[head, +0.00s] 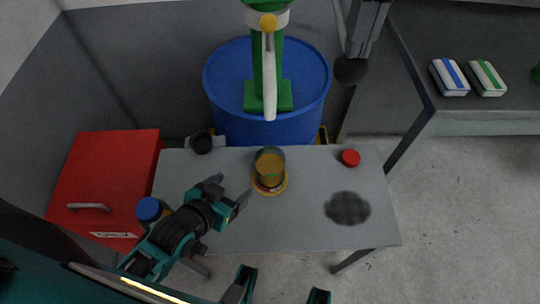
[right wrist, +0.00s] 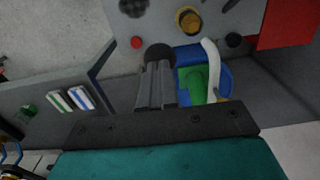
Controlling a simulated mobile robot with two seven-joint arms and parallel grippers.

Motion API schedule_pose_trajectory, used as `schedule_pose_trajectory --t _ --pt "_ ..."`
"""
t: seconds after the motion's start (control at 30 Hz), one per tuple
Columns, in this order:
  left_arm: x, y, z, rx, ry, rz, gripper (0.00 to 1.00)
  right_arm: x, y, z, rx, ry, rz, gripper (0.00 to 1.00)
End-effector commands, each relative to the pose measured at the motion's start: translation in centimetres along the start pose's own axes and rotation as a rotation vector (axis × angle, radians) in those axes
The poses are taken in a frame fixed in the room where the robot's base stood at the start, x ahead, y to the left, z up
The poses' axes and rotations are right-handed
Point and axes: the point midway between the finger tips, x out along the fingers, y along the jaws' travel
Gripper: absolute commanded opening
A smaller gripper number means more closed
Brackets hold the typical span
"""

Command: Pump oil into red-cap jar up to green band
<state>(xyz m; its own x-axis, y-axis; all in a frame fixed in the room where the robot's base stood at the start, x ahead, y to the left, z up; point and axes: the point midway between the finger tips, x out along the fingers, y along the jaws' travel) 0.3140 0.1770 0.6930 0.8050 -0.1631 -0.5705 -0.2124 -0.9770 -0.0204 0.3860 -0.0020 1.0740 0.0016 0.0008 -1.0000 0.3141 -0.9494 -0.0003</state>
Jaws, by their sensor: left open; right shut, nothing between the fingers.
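An open jar (head: 268,168) with amber oil in it stands on a yellow-orange ring (head: 283,186) on the grey table; it also shows in the right wrist view (right wrist: 188,20). I cannot read its oil level against a green band. A red cap (head: 350,158) lies on the table to its right. The green pump (head: 266,95) stands on the blue drum (head: 225,80), its white spout (head: 269,85) pointing toward the jar. My left gripper (head: 232,192) is open and empty, left of the jar. My right gripper (right wrist: 158,62) is shut beside the drum, a dark round shape at its tips.
A black cup (head: 201,143) stands at the table's back left. A blue-capped container (head: 150,209) is by my left arm, near a red cabinet (head: 105,180). A dark patch (head: 347,208) marks the table's right side. Two striped packs (head: 450,77) lie on the right counter (head: 480,120).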

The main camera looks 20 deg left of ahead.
Motion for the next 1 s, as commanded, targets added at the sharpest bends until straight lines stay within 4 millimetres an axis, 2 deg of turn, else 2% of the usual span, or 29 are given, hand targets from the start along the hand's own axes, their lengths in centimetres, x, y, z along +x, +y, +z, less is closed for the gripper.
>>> schedule_pose_trajectory --t 0.03,0.47,0.6,0.7,0.87,1.0 --pt "0.1 0.0 0.1 0.0 0.0 0.0 0.77 0.6 0.0 0.0 0.001 -0.004 0.001 0.0" --pt "0.1 0.4 -0.4 -0.007 -0.011 0.011 0.77 0.3 0.0 0.0 0.0 -0.003 0.002 0.0" --pt "-1.3 0.8 -4.0 -0.004 0.019 0.022 0.77 -1.7 0.0 -0.1 -0.001 -0.005 0.001 0.0" --pt "-2.0 0.5 -5.0 0.0 0.033 0.013 0.77 -2.7 0.0 -0.2 -0.001 -0.003 0.001 0.0" --pt "-2.7 -0.2 -4.5 0.001 0.008 -0.001 0.77 -3.9 0.0 -0.3 -0.001 -0.004 0.001 0.0" --pt "-3.7 -0.4 -5.2 0.0 -0.002 -0.005 0.77 -5.0 0.0 -0.4 -0.001 -0.003 0.0 0.0"
